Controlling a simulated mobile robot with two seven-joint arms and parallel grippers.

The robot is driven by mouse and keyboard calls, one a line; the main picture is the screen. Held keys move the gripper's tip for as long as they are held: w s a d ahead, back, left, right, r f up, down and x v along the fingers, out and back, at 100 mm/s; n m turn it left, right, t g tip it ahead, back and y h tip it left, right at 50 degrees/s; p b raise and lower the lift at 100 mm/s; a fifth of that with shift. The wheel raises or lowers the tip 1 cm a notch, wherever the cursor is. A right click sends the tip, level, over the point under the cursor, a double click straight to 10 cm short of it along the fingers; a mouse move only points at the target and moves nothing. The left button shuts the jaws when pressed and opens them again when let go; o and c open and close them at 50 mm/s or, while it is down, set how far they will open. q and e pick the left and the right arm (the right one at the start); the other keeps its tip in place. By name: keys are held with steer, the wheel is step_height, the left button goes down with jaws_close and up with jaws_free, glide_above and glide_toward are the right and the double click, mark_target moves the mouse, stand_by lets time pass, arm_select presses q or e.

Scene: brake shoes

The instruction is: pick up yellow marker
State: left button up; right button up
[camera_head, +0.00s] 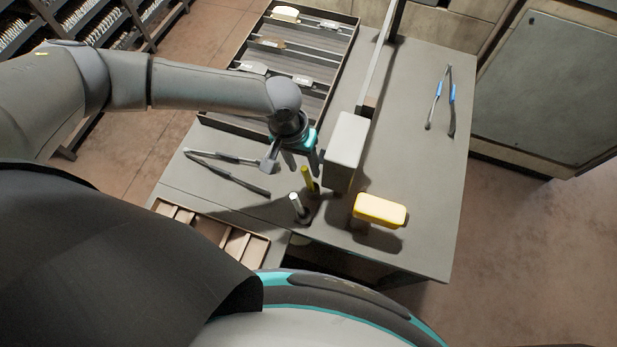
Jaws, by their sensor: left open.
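The yellow marker (307,179) stands nearly upright on the grey table, beside a white marker-like stick (295,203). A dark round base shows at their foot; I cannot tell whether it is a holder or shadow. My left gripper (301,163) is above the table, just over and slightly left of the yellow marker's top. Its fingers point down, are apart and hold nothing. Whether the fingers touch the marker cannot be told. My right gripper is not in view.
A light grey block (345,140) on a post stands right of my left gripper. A yellow box (380,209) sits at the front right. Dark pliers-like tools (228,170) lie left, blue-handled ones (441,100) right. A divided tray (240,75) is behind.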

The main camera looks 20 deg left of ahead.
mark_target(308, 179)
arm_select(q)
steer(key=shift+d+f+b, duration=0.15)
steer(key=shift+d+f, duration=0.05)
steer(key=shift+f, duration=0.9)
steer(key=shift+d+f+b, duration=0.15)
steer(key=shift+f+b, duration=0.05)
steer(key=shift+f, duration=0.85)
steer(key=shift+d+f+b, duration=0.15)
steer(key=shift+d+f, duration=0.05)
steer(key=shift+f, duration=0.9)
jaws_close()
